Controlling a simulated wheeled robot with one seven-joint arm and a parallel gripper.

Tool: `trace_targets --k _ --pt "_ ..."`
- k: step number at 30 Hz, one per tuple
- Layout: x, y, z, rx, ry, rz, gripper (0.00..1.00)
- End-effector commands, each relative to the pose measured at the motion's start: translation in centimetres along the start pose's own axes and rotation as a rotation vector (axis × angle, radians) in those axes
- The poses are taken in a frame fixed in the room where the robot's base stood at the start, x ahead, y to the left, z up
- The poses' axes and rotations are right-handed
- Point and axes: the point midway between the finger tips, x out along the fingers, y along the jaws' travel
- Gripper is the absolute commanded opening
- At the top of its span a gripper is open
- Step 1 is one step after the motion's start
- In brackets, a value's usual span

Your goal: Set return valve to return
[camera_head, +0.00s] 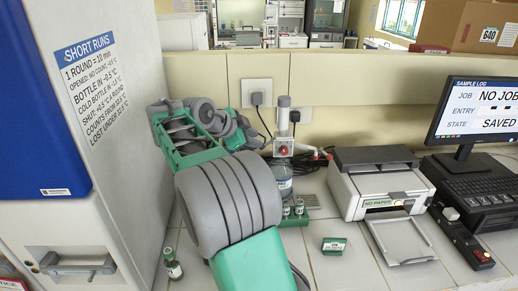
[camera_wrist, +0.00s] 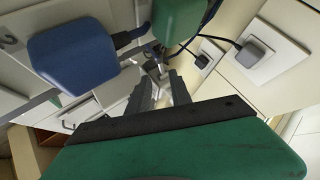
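A bottle (camera_head: 284,183) with a white, grey-topped dispenser head (camera_head: 283,124) stands behind my arm. A red round knob (camera_head: 283,150) sits on the head's front; I cannot read which way the return valve is set. My forearm and wrist lie left of the dispenser, and my fingers cannot be made out there. In the wrist view my gripper (camera_wrist: 163,78) shows two dark fingers with a gap between them. Just beyond the tips is a small metallic part (camera_wrist: 154,52), too small to identify. I cannot tell whether the fingers touch it.
A tall incubator cabinet (camera_head: 140,150) closes the left side. Wall sockets (camera_head: 257,93) with cables are behind. A printer (camera_head: 378,185) and a monitor (camera_head: 480,110) stand right. Small vials (camera_head: 293,208) stand by the bottle; another (camera_head: 173,268) is front left. A blue block (camera_wrist: 72,55) and green part (camera_wrist: 178,18) border the fingers' view.

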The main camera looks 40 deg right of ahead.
Motion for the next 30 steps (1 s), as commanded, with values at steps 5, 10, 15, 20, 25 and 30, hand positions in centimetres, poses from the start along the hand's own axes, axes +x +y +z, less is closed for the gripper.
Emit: trace_targets --k 5,10,15,20,25,30 --pt "2.7 -0.1 0.2 -0.009 -0.003 -0.001 0.25" --pt "5.6 -0.2 0.4 -0.011 -0.005 -0.004 0.25" --pt "6.8 -0.3 0.4 -0.008 -0.006 -0.007 0.25" --pt "6.8 -0.2 0.4 -0.007 -0.005 -0.006 0.25" --pt "6.9 -0.2 0.3 -0.007 -0.005 -0.005 0.14" --pt "6.9 -0.2 0.3 -0.007 -0.004 -0.004 0.00"
